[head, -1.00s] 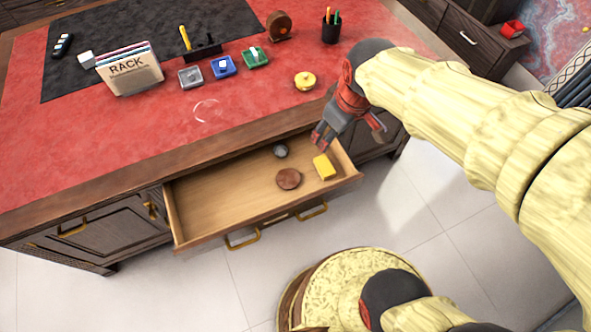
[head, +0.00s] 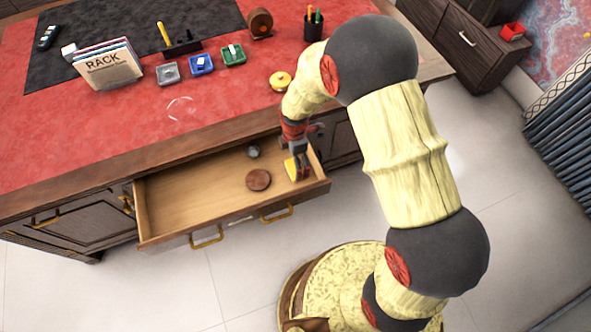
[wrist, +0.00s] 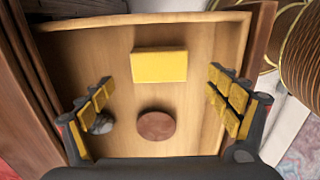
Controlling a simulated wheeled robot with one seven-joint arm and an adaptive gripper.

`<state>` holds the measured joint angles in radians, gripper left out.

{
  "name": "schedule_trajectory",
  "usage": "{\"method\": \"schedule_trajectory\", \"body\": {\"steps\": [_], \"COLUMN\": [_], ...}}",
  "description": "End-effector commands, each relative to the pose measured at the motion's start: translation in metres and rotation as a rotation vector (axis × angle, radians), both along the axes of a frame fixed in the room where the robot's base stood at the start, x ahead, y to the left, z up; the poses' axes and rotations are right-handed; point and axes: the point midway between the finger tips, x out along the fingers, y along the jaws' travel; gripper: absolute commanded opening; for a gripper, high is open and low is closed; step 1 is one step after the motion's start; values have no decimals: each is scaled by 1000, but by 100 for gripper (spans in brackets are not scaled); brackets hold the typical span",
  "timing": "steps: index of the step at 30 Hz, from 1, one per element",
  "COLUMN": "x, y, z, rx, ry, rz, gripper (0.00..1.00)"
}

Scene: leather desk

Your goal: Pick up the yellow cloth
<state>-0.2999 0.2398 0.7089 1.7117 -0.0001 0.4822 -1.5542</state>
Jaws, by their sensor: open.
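The yellow cloth (wrist: 159,66) is a small folded rectangle lying flat on the floor of the open drawer (head: 190,205). In the head view the cloth (head: 290,168) is partly hidden by my gripper (head: 297,172), which points down over the right end of the drawer. In the wrist view my gripper (wrist: 165,108) is open and empty. Its two yellow-padded fingers stand wide apart, and the cloth shows between and beyond them. I cannot tell the exact height of the fingertips above it.
A round brown disc (head: 258,180) and a small grey ball-like object (head: 253,152) lie in the drawer. The drawer walls stand close to my gripper. The drawer's left part is bare. The desktop holds a file rack (head: 110,66) and a yellow round object (head: 280,81).

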Motion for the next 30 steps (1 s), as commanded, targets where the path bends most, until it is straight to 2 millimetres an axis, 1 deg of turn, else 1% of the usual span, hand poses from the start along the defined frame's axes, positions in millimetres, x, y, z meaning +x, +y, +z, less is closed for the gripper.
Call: {"method": "schedule_trajectory", "body": {"steps": [1, 5, 12, 14, 22, 30], "x": [0, 0, 1, 1, 2, 1], "y": [0, -1, -2, -2, -2, -2], "z": [-6, -15, -50, -55, -56, -56], "rx": [0, 0, -1, 0, 1, 0], "ry": [1, 0, 2, 0, -2, -1], "rz": [-1, -2, -3, -3, -3, -3], "gripper": [89, 89, 89, 89, 89, 74]}}
